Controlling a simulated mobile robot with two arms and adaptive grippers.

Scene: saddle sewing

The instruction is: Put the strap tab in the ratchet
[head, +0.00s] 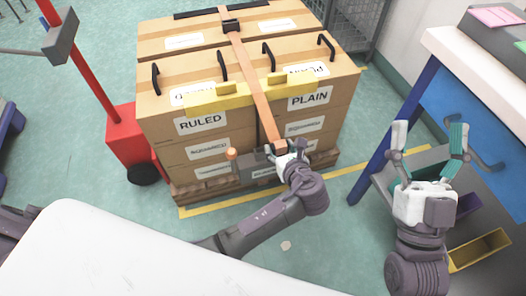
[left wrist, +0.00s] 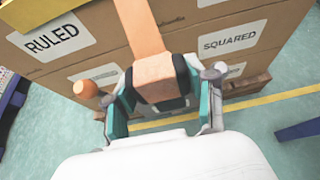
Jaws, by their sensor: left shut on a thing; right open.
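The orange strap (head: 256,85) runs over the carton stack and down its front face. Its lower end, the strap tab (left wrist: 153,72), is between the fingers of my left gripper (left wrist: 164,88), which is shut on it. In the head view my left gripper (head: 281,152) is low at the stack's front and hides most of the tab. The ratchet (head: 258,170), a grey body with an orange knob, sits just below and left of that gripper. The knob (left wrist: 85,89) also shows in the left wrist view. Whether the tab touches the ratchet is hidden. My right gripper (head: 430,150) is open and empty.
The cartons (head: 205,150) stand on a pallet (head: 190,194), with yellow edge guards (head: 215,100) under the strap. A red post machine (head: 128,135) stands left. A blue workbench (head: 460,85) is right. Floor between stack and bench is clear.

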